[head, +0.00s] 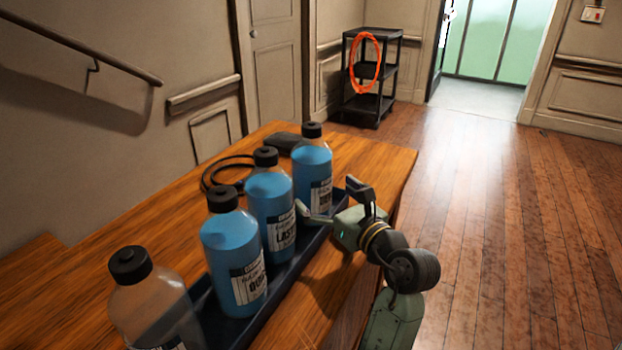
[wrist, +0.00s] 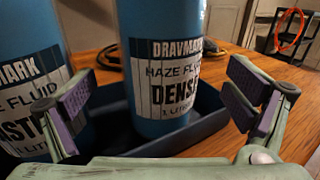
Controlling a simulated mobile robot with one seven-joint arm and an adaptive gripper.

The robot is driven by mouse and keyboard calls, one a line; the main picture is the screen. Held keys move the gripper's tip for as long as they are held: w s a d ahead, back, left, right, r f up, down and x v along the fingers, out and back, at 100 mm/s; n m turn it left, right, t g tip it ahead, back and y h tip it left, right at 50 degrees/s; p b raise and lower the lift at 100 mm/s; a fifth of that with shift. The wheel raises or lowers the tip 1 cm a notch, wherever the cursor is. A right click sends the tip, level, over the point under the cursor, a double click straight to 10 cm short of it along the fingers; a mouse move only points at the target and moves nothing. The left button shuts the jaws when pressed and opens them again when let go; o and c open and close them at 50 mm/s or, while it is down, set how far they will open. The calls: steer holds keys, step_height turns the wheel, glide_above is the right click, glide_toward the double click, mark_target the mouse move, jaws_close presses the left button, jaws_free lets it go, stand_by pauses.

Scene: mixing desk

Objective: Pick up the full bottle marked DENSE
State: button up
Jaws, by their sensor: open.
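The DENSE bottle (head: 312,160) is filled with blue fluid and has a black cap. It stands upright at the far end of a dark tray (head: 288,272). In the wrist view the DENSE bottle (wrist: 172,75) stands ahead, between my fingers in the picture, with its label facing me. My gripper (head: 330,198) is open and empty, close in front of it at label height. In the wrist view my gripper (wrist: 160,98) shows both padded fingers spread. The left finger overlaps the edge of the blue LASTING bottle (wrist: 30,60) there; I cannot tell if they touch.
The LASTING bottle (head: 272,205), another blue bottle (head: 233,250) and a clear bottle (head: 150,305) stand in the row, nearer the camera. A black cable (head: 215,175) and a dark flat object (head: 283,141) lie behind. The wooden desk (head: 385,165) is clear at the right.

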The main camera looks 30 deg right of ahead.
steer(key=shift+w+f+p, duration=0.2)
steer(key=shift+w+p, duration=0.6)
steer(key=shift+w, duration=1.9)
steer(key=shift+c, duration=0.4)
